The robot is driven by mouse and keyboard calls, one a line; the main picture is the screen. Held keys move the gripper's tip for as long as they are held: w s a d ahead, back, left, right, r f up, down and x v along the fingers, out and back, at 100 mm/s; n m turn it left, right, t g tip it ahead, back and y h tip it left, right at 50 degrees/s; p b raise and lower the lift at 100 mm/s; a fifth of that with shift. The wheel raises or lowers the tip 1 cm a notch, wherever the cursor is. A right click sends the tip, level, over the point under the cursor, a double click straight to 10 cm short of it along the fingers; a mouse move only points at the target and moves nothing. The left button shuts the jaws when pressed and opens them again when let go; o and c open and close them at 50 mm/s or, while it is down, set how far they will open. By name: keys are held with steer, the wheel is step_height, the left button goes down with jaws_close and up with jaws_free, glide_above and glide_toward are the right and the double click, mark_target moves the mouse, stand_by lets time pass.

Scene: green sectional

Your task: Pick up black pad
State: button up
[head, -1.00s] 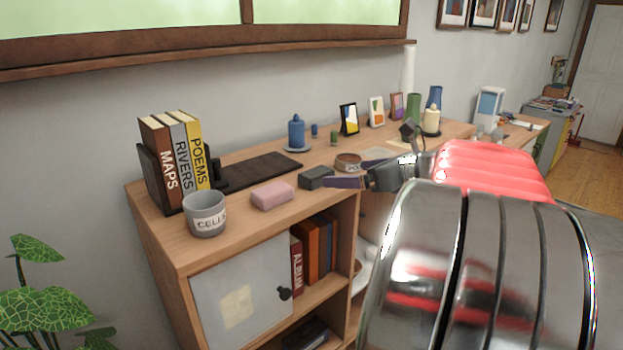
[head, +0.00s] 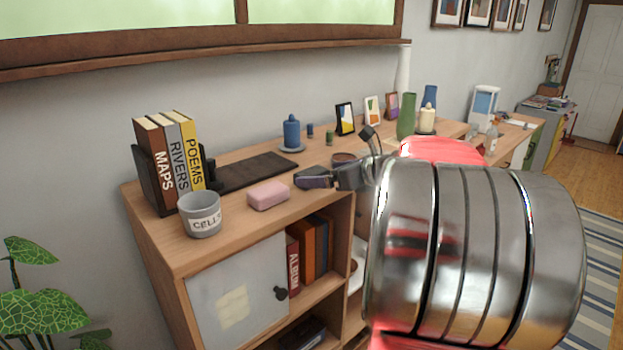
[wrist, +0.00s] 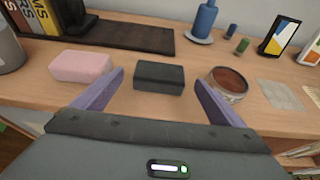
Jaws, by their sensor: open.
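The black pad (wrist: 159,77) is a small dark block on the wooden shelf top, between a pink block and a round tin in the wrist view. My gripper (wrist: 159,80) is open and empty. Its two purple fingers are spread, one to the left and one to the right of the pad, with gaps on both sides. In the head view my gripper (head: 316,180) is low over the shelf top and overlaps the pad, which is largely hidden there.
The pink block (wrist: 82,66) is close to the left finger and the round tin (wrist: 228,84) is close to the right one. A flat dark tray (head: 258,172), a blue bottle (head: 291,134), a grey cup (head: 200,214) and books (head: 172,150) stand around.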

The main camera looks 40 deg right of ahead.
mark_target(318, 174)
steer(key=shift+x, duration=2.6)
steer(key=shift+c, duration=0.3)
steer(key=c, duration=1.1)
